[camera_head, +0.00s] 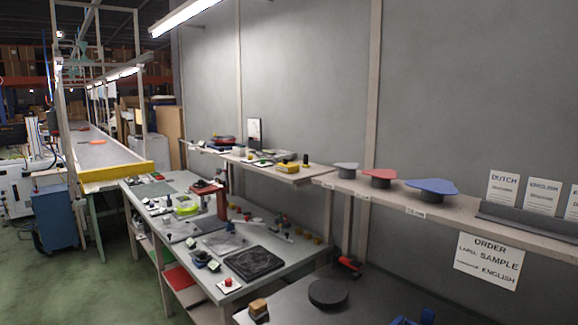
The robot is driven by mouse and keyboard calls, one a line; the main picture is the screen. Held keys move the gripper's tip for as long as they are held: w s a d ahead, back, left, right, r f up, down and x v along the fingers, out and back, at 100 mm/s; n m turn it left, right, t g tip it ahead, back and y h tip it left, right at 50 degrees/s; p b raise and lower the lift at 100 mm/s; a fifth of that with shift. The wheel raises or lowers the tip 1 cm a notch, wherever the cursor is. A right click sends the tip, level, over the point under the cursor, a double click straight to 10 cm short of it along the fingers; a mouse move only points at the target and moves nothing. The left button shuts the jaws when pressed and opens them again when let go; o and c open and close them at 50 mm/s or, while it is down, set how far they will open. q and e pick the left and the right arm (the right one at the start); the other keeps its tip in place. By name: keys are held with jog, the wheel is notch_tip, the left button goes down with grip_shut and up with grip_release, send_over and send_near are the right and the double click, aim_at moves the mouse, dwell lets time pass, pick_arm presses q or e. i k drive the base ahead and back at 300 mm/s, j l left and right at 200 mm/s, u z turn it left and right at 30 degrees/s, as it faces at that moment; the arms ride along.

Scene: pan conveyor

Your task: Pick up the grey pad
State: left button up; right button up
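The grey pad (346,166) appears to be the small grey piece on a dark round stand, at the left end of the row on the wall shelf (455,217). A red pad (380,173) and a larger blue pad (432,187) sit on similar stands to its right. The three pads stand apart from each other. Neither of my grippers shows in the head view.
Below the shelf, a dark table (375,300) carries a black round disc (328,293). A red tool (348,266) lies at its back edge. A cluttered workbench (205,245) stands left. Cards (503,190) stand at the shelf's right. Green floor (90,290) is clear at left.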

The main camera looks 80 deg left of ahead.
aim_at(347, 165)
jog(key=u, duration=2.25)
jog(key=j+z, duration=0.1)
jog(key=z, duration=0.4)
jog(key=i, duration=0.05)
